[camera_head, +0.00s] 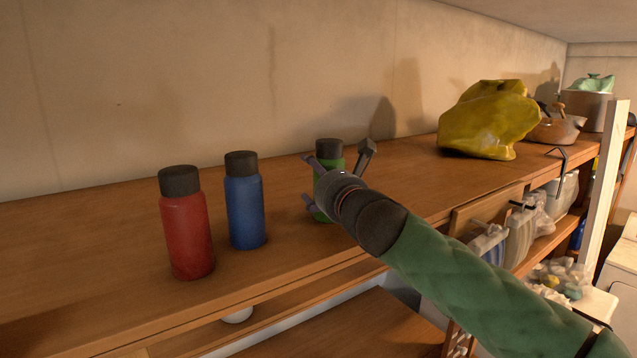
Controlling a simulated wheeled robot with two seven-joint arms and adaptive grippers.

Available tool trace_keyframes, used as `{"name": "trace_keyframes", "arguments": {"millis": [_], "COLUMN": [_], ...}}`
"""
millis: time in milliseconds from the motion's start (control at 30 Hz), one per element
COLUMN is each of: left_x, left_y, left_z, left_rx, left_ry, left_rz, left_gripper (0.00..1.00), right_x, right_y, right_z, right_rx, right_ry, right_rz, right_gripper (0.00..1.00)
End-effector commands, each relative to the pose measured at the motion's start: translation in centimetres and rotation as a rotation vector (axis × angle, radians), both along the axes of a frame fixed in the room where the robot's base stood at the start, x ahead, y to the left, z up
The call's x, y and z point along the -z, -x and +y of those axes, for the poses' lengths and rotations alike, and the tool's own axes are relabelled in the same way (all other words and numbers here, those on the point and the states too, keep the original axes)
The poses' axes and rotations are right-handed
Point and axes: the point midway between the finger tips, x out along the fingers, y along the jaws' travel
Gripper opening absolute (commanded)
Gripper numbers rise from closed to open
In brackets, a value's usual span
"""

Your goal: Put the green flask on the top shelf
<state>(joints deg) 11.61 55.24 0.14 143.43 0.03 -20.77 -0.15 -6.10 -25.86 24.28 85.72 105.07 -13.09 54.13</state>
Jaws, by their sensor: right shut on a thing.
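The green flask (326,160) with a dark cap is upright at the shelf surface, right of the other flasks. My right gripper (336,170) reaches in from the lower right and is shut on the green flask, its fingers around the body. The gripper hides much of the flask's middle and right side. I cannot tell whether its base rests on the wood or hangs just above it. The wooden top shelf (100,240) runs along the wall. My left gripper is not in view.
A red flask (187,235) and a blue flask (245,210) stand upright to the left. A yellow bag (488,125) and pots (557,127) sit further right. A pale post (603,170) rises at the right. The shelf's left part is clear.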

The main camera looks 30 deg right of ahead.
Motion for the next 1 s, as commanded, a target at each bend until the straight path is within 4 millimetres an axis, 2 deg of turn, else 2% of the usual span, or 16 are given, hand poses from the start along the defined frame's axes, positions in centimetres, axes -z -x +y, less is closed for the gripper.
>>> {"name": "trace_keyframes", "arguments": {"millis": [333, 367, 400, 900, 1000], "left_x": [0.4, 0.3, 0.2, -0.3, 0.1], "left_y": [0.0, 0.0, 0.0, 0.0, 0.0], "left_z": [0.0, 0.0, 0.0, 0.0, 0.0], "left_rx": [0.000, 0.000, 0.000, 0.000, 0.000], "left_ry": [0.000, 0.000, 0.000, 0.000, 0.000], "left_rz": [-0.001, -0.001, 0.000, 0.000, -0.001], "left_gripper": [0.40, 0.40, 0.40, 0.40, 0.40], "right_x": [0.2, 0.3, 0.2, -0.4, -0.2], "right_y": [0.1, 0.0, 0.0, 0.0, 1.5], "right_z": [0.0, 0.0, 0.0, 0.0, 0.2], "right_rx": [0.000, 0.000, 0.000, 0.000, -0.001], "right_ry": [0.001, 0.001, 0.001, 0.000, 0.000], "right_rz": [-0.003, 0.000, 0.000, 0.000, -0.003], "right_gripper": [0.28, 0.89, 1.00, 1.00, 1.00]}}
